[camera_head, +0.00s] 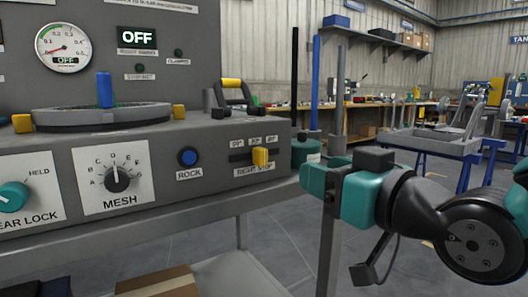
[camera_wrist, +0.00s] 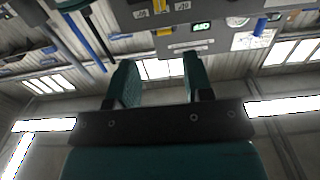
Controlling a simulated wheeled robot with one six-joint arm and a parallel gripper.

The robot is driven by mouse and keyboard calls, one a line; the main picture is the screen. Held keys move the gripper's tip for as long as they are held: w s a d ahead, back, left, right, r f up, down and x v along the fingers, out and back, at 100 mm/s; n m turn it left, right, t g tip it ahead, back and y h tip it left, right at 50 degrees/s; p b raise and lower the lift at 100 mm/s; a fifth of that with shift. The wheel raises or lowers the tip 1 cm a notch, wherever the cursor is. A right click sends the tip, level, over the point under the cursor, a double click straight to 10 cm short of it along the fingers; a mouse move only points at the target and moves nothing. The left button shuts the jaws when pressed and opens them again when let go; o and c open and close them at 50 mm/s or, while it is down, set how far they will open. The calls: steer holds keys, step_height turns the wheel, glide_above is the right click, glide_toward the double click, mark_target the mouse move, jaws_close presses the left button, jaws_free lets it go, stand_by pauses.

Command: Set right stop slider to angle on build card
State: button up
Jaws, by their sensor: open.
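The right stop slider (camera_head: 260,157) is a yellow knob on a dark horizontal track at the right end of the grey bench front. It stands close below the middle of three small angle labels (camera_head: 255,140), slightly towards the right one; their numbers are too small to read surely. I cannot make out the build card's angle.
Left of the slider are the blue ROCK button (camera_head: 188,157), the MESH dial (camera_head: 118,178) and a teal knob (camera_head: 12,197). A turntable with a blue post (camera_head: 104,90) and a yellow-topped handle (camera_head: 232,88) stand on the bench. Upright posts (camera_head: 316,85) rise behind my gripper.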

steer(key=w+p, duration=0.1)
steer(key=p, duration=1.1)
glide_toward(265, 151)
steer(key=w, duration=0.1)
steer(key=p+x, duration=0.6)
steer(key=x, duration=0.1)
steer(key=shift+s+a+r+p, duration=0.1)
steer(key=shift+a+r+p, duration=0.15)
steer(key=shift+a+p, duration=0.15)
steer(key=shift+w+a+f+p, duration=0.1)
steer(key=shift+w+a+p, duration=0.2)
steer(key=shift+w+p, duration=0.35)
steer(key=shift+w+a+f+p, duration=0.25)
steer(key=shift+w+p, duration=0.05)
jaws_close()
